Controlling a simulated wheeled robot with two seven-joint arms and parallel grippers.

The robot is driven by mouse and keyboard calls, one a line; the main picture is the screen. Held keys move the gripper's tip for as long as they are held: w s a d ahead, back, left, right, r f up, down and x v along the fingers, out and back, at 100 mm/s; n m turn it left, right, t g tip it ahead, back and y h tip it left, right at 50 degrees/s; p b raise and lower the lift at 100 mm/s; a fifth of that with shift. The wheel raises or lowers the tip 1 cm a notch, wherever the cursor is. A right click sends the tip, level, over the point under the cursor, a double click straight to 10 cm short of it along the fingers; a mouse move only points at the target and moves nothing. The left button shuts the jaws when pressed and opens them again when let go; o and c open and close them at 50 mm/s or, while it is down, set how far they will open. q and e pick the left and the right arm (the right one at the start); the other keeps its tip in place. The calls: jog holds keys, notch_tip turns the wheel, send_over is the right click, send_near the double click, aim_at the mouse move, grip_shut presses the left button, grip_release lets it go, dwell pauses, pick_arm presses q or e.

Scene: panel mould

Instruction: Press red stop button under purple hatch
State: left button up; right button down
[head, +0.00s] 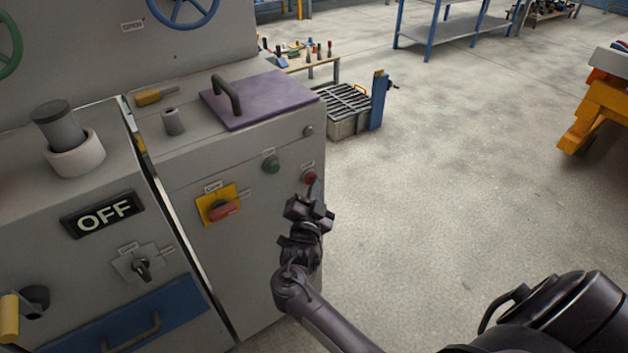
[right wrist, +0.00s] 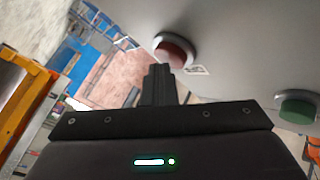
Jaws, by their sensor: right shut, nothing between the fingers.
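The red stop button (head: 310,177) sits on the front face of the grey cabinet, near its right edge, below the purple hatch (head: 260,99) with its dark handle. My right gripper (head: 316,188) is shut and empty, its tips close to the red button in the head view. In the right wrist view the red button (right wrist: 174,50) shows in its pale ring just beyond the shut fingers (right wrist: 160,80). I cannot tell whether the tips touch it. My left gripper is not in view.
A green button (head: 271,164) is left of the red one, with a red rotary switch on a yellow plate (head: 218,205) further left. An OFF sign (head: 103,214) and a blue drawer (head: 150,326) are on the left cabinet. Open floor lies to the right.

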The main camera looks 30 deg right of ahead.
jog(key=shift+f, duration=0.1)
jog(key=shift+s+a+f+p, duration=0.1)
jog(key=shift+s+p, duration=0.1)
jog(key=shift+s, duration=0.15)
jog(key=shift+s+a+f+p, duration=0.1)
jog(key=shift+s+p, duration=0.1)
jog(key=shift+s, duration=0.15)
jog(key=s+p, duration=0.1)
jog(key=s, duration=0.2)
jog(key=s+p, duration=0.1)
jog(key=s, duration=0.1)
jog(key=shift+d+p, duration=0.25)
jog(key=shift+p, duration=0.1)
dwell(0.6)
